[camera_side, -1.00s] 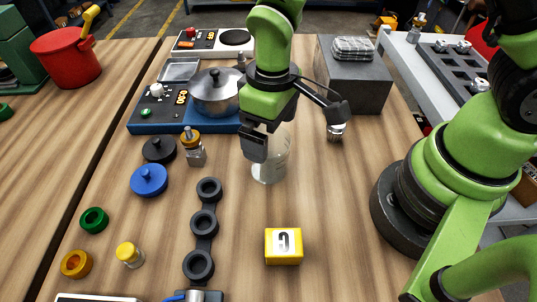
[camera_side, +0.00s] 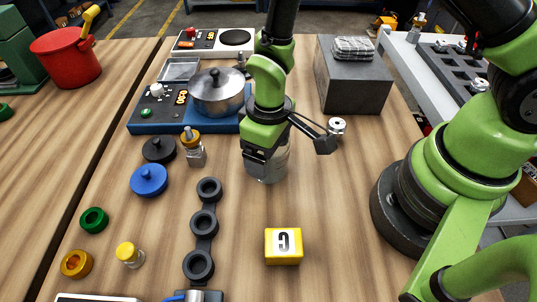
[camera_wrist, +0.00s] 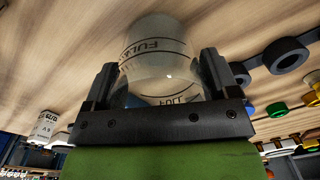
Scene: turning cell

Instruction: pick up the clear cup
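The clear cup (camera_side: 268,173) stands upright on the wooden table, in front of the steel pot. In the side view my gripper (camera_side: 262,158) is down over it and hides its upper part. In the wrist view the cup (camera_wrist: 158,62) lies between the two dark fingers of my gripper (camera_wrist: 160,80), with dark lettering and lines on its wall. The fingers are spread, one on each side of the cup. Their inner faces are very close to its wall; whether they touch it is not clear.
A steel pot (camera_side: 217,92) on a blue-based cooker stands behind left, and a grey block (camera_side: 354,82) behind right. A small metal weight (camera_side: 337,127) is right of my gripper. A black ring holder (camera_side: 204,223) and a yellow cube (camera_side: 284,246) are nearer the front.

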